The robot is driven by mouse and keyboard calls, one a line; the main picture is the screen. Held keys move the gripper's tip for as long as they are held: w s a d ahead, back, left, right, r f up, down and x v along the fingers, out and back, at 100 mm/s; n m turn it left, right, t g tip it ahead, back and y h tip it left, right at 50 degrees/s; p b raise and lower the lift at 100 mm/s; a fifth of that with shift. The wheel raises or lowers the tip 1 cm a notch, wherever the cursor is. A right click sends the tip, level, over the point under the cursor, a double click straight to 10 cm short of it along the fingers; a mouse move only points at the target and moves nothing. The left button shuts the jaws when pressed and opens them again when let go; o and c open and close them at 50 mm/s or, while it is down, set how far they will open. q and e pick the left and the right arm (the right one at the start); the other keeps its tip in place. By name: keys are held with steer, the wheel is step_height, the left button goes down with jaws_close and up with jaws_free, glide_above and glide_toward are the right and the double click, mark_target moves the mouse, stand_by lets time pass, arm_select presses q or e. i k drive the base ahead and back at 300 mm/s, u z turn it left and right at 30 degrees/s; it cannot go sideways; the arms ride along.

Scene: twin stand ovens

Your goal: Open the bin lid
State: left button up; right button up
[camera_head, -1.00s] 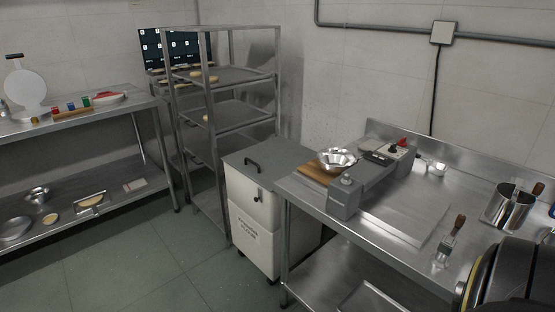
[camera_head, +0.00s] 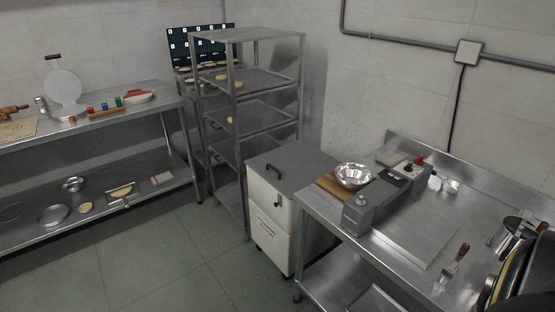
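The bin (camera_head: 270,213) is a white box on wheels with dark lettering on its front. It stands on the floor between the rack and the right steel table. Its grey lid (camera_head: 297,161) looks shut and lies flat on top. No gripper shows in the head view. A dark rounded shape at the lower right corner is too cut off to name.
A steel rack (camera_head: 247,130) with trays stands left of the bin. A steel table (camera_head: 88,122) stands along the left. The floor (camera_head: 170,265) before the bin is clear.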

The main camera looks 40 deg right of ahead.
mark_target(290, 168)
steer(key=z, duration=0.65)
steer(key=i, duration=0.55)
steer(key=z, duration=0.55)
steer(key=i, duration=1)
steer(key=u, duration=0.6)
